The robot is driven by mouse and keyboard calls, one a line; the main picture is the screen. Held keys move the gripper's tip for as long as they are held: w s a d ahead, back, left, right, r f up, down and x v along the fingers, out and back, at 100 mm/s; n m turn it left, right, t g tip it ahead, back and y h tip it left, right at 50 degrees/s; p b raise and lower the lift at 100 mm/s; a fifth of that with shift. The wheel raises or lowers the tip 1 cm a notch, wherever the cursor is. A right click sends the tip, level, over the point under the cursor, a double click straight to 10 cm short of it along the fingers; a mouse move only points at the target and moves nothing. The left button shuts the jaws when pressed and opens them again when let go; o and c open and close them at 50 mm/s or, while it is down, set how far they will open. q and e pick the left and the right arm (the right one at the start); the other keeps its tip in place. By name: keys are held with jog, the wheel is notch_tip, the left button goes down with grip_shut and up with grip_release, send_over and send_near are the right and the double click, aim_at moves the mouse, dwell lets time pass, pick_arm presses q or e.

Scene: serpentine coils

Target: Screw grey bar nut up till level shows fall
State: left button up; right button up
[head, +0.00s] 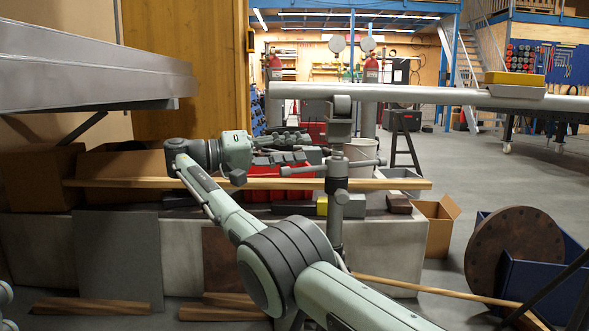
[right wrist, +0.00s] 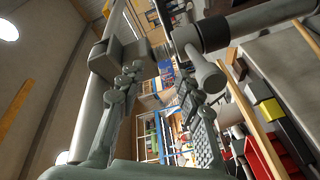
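The grey bar nut (head: 337,170) sits on the threaded post of a pipe stand (head: 336,212), with one bar pointing left and one right. Above it, the stand's head (head: 339,118) is under a long grey pipe (head: 400,93). A yellow level (head: 514,79) rests on a grey block on the pipe at the right; its reading is too small to tell. My right gripper (head: 296,146) is left of the nut, near its left bar. In the right wrist view its fingers (right wrist: 155,75) are spread, and a round bar end (right wrist: 208,76) overlaps the right finger. My left gripper is out of view.
A wooden strip (head: 400,184) crosses behind the stand. A red crate (head: 290,183) and cardboard boxes (head: 125,163) stand behind my right arm. A rusty disc (head: 508,250) leans by a blue bin (head: 530,298) at right. Open floor lies beyond.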

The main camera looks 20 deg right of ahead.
notch_tip(320, 180, up, 6)
jog(key=shift+s+f, duration=0.1)
jog(key=shift+f, duration=0.1)
